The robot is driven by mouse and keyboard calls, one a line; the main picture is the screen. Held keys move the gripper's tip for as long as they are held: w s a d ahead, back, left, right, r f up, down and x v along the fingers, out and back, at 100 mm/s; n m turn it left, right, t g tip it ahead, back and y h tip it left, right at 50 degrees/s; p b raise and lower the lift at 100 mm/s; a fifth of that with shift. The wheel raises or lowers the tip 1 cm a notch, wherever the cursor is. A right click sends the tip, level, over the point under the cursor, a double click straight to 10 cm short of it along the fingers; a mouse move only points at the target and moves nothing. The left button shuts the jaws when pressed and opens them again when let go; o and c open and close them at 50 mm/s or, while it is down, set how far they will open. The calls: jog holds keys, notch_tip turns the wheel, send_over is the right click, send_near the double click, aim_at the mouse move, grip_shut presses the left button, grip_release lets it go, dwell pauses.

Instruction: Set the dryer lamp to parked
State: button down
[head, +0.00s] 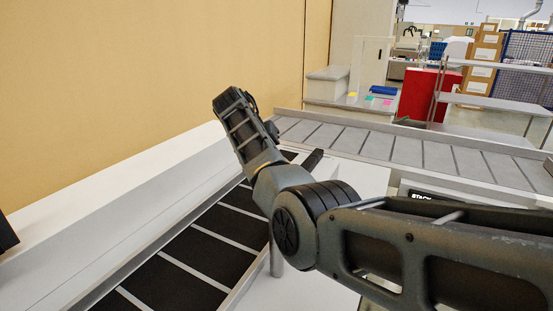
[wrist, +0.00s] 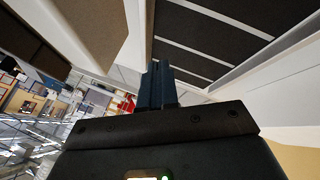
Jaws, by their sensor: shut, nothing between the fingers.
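I cannot make out a dryer lamp with certainty in either view. My gripper (wrist: 157,70) shows in the wrist view with its two dark fingers together and nothing between them. In the wrist view the fingertips lie in front of a dark belt with pale cross bars (wrist: 192,60); I cannot tell the distance between them. In the head view my arm crosses from the lower right and bends up to the left over the belt; I cannot make out the fingers there.
A dark belt with pale bars (head: 205,257) runs beside a long white housing (head: 110,208) and a tan wall (head: 150,70). A dark bar (head: 312,160) sticks up near my arm. A grey roller track (head: 400,147) crosses behind. A red box (head: 425,95) stands farther back.

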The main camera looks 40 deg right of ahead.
jog(key=w+a+r+b, duration=0.2)
jog(key=w+a+r, duration=0.1)
jog(key=r, duration=0.4)
jog(key=shift+w+a, duration=0.2)
jog(key=shift+a, duration=0.25)
